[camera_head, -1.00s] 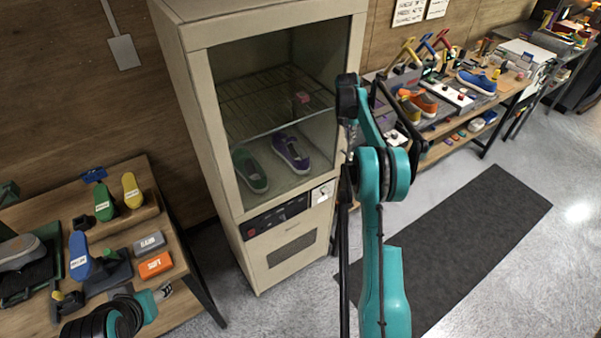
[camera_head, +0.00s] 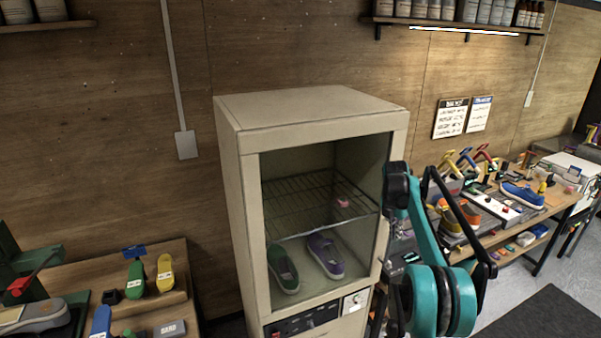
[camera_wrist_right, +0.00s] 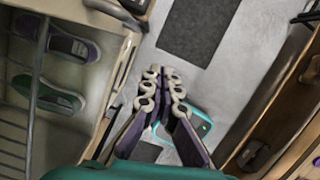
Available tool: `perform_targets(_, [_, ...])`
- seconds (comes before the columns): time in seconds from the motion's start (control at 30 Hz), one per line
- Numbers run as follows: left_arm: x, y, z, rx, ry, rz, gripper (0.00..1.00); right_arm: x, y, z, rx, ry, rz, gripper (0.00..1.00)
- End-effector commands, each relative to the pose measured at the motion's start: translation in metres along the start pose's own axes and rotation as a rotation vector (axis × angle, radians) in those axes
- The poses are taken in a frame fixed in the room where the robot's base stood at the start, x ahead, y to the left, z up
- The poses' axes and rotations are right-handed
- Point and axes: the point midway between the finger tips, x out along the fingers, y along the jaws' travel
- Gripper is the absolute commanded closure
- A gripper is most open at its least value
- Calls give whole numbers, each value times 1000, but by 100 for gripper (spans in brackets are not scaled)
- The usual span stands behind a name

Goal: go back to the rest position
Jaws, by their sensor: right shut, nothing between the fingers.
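My right gripper (camera_wrist_right: 167,72) shows in the right wrist view. Its fingertips are together with nothing between them, over the floor beside the cabinet. In the head view my right arm stands in front of the cabinet's right edge, and I cannot make out its fingertips there. My left gripper is not in view. The beige cabinet (camera_head: 238,200) has a wire rack (camera_head: 312,203). Below the rack are a green shoe (camera_head: 283,269) and a purple shoe (camera_head: 325,254). Both shoes also show at the left of the right wrist view.
A bench at the right holds a blue shoe (camera_head: 522,195) and tools. A dark mat (camera_head: 545,318) lies on the floor at the lower right.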

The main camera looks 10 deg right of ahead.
Motion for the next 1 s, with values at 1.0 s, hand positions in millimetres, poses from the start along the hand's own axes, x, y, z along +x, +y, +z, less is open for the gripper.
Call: perform_targets(1.0, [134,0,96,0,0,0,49,30,-140,-377,1559,341,389,100])
